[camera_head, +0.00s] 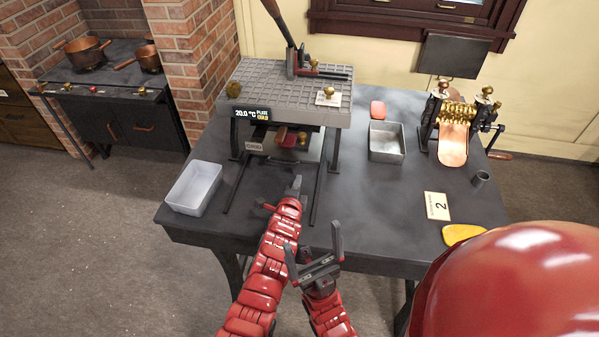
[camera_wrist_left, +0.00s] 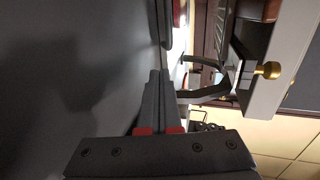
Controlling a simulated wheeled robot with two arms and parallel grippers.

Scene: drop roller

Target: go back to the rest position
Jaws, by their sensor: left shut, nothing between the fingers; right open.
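My left gripper (camera_head: 296,186) is the higher one, over the dark workbench (camera_head: 385,210) in front of the grey press stand (camera_head: 290,95). In the left wrist view, the left gripper (camera_wrist_left: 158,76) has its two dark fingers together with nothing between them. My right gripper (camera_head: 314,245) is lower, near the bench's front edge. Its two fingers stand wide apart, and it is empty. The left forearm runs up beside the right gripper. My red body part covers the lower right of the head view.
A pale tray (camera_head: 194,187) sits at the bench's left edge. A metal tray (camera_head: 387,142), the brass roller machine (camera_head: 455,125), a small cup (camera_head: 480,178), a card marked 2 (camera_head: 437,206) and a yellow piece (camera_head: 462,233) are to the right. Dark rails (camera_head: 318,185) flank the left gripper.

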